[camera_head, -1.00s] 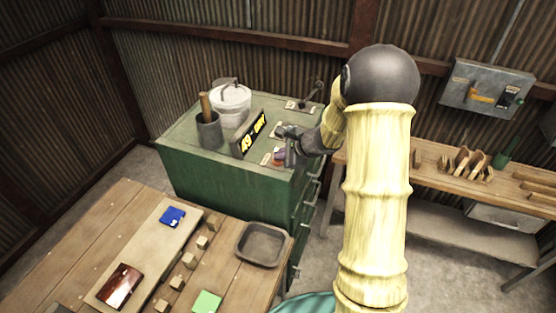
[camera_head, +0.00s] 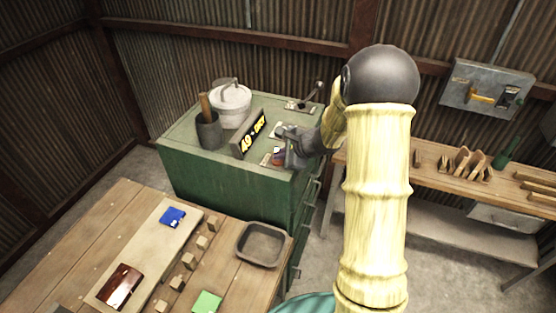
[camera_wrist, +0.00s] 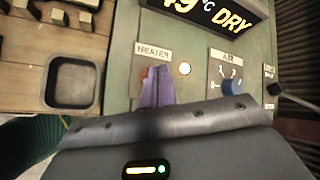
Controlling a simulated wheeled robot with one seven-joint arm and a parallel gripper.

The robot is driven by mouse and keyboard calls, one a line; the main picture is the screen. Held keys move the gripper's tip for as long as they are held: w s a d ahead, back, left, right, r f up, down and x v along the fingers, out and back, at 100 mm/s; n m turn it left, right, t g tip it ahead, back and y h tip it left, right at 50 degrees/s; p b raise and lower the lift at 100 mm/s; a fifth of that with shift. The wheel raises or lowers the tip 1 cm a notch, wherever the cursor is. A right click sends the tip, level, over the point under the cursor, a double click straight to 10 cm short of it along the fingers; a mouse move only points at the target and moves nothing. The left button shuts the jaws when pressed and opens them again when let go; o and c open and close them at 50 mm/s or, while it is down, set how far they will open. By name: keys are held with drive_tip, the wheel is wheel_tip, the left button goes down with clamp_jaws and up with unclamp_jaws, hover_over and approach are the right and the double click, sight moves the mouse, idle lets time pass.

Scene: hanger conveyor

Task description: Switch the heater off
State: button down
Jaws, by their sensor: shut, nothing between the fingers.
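The heater switch (camera_wrist: 146,76) shows as a small red patch under the HEATER label (camera_wrist: 153,51) in the wrist view. My gripper's purple fingertips (camera_wrist: 158,72) are together and empty, in front of the switch, hiding most of it. Whether they touch it and which way it is set I cannot tell. A round lamp (camera_wrist: 185,68) right of the switch glows orange-white. In the head view my gripper (camera_head: 283,160) is low over the green cabinet's top (camera_head: 180,132), near its front right edge.
The lit display (camera_head: 252,134) reads 49 °C DRY. The blue AIR knob (camera_wrist: 232,86) is right of the heater switch. A grey tray (camera_head: 261,244) is on the front table.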

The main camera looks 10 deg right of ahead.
sight(280, 162)
drive_tip(key=shift+f+b, duration=0.45)
drive_tip(key=shift+b, duration=0.3)
idle(0.5)
drive_tip(key=shift+r, duration=0.45)
drive_tip(key=shift+r+p, duration=2.1)
drive_tip(key=shift+r, duration=0.95)
